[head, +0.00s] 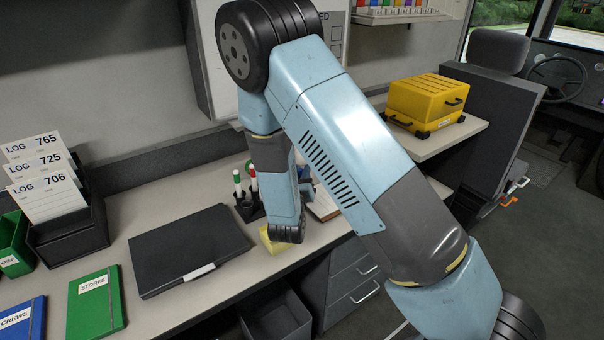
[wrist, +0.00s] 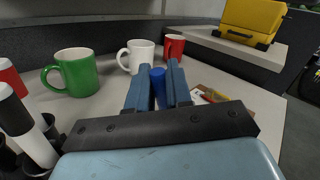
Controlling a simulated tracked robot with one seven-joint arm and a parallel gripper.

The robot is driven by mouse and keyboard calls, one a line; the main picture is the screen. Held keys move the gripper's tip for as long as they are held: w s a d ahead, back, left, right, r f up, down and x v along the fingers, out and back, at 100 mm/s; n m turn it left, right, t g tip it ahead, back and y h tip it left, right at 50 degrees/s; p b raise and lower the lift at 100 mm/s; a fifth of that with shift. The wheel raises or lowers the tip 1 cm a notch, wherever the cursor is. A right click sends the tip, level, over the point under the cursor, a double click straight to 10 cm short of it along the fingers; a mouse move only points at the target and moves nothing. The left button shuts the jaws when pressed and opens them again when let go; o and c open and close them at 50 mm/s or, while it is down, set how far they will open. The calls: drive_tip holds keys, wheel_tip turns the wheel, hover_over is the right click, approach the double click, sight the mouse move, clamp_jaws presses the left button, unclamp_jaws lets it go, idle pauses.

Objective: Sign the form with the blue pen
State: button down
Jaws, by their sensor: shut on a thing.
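My gripper (wrist: 160,70) shows in the wrist view with its two blue-grey fingers closed around a blue cylinder, the blue pen (wrist: 157,88). Only a short length of the pen shows between the fingers. In the head view my arm mostly hides the gripper and the pen. The form, a white sheet on a brown clipboard (head: 322,205), lies on the desk just right of my wrist and is partly covered by it. The clipboard also shows in the wrist view (wrist: 207,96), right of and beyond the fingers, partly hidden by the gripper.
A black pen holder (head: 246,209) with green- and red-capped markers stands left of my wrist. A yellow item (head: 272,242) lies below it. Green (wrist: 75,72), white (wrist: 136,55) and red mugs (wrist: 174,46) stand behind the gripper. A black folder (head: 190,248) lies at left.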

drive_tip(key=shift+s, duration=0.4)
idle(0.6)
drive_tip(key=shift+s+d, duration=0.35)
drive_tip(key=shift+d, duration=0.3)
idle(1.1)
drive_tip(key=shift+s+d, duration=0.15)
drive_tip(key=shift+s, duration=0.55)
idle(1.0)
drive_tip(key=shift+r, duration=2.5)
